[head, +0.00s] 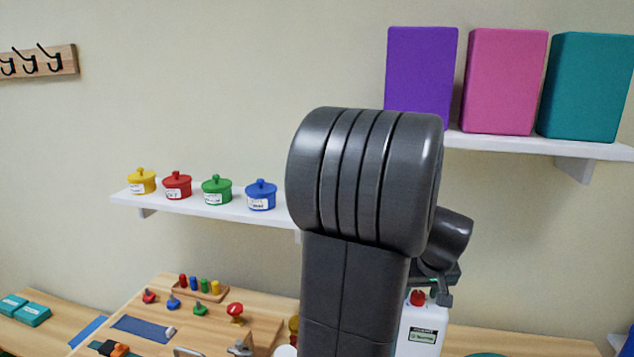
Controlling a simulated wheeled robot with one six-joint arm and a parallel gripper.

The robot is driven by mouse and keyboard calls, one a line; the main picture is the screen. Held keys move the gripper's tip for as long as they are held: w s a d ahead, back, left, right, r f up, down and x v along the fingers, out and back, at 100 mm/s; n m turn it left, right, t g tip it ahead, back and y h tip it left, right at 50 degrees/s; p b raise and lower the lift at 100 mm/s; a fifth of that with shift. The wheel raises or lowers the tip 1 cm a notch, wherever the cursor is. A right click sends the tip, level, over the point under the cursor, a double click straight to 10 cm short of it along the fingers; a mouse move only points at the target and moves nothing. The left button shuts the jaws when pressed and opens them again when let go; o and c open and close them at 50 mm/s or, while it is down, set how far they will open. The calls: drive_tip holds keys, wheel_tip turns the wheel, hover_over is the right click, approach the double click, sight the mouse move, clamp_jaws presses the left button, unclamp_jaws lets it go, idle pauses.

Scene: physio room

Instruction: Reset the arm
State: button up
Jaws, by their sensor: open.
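My arm rises in the middle of the head view, folded, and its dark grey links hide much of the scene behind. My gripper (427,293) shows only in part at the right of the arm, pointing down. It is open, and I see nothing held in it. It appears in front of or above a white bottle (421,325) with a red top. I cannot tell whether they touch.
A low shelf (225,208) holds several coloured lidded pots. A higher shelf (500,143) at right holds purple, pink and teal blocks. A wooden board (255,325) with coloured pegs and knobs lies below. Teal boxes (32,315) lie at left. Hooks (38,62) hang on the wall.

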drive_tip(key=b+v, duration=0.1)
drive_tip(key=v, duration=1.2)
drive_tip(key=p+x, duration=0.1)
drive_tip(key=x, duration=1.2)
drive_tip(key=shift+w+f, duration=0.1)
drive_tip(key=shift+f, duration=0.3)
drive_tip(key=shift+r+m+p, duration=0.2)
drive_tip(key=shift+m+p, duration=0.1)
drive_tip(key=shift+a+m+h, duration=0.1)
drive_tip(key=shift+m+h, duration=0.2)
drive_tip(key=shift+m, duration=0.2)
drive_tip(key=shift+m+h, duration=0.5)
drive_tip(key=shift+m, duration=0.9)
drive_tip(key=shift+a+m+g+h, duration=0.1)
drive_tip(key=shift+m+g+h, duration=0.35)
drive_tip(key=shift+m, duration=0.95)
drive_tip(key=b+v, duration=0.1)
drive_tip(key=v, duration=1.2)
drive_tip(key=shift+a+r, duration=0.15)
drive_tip(key=shift+r, duration=0.15)
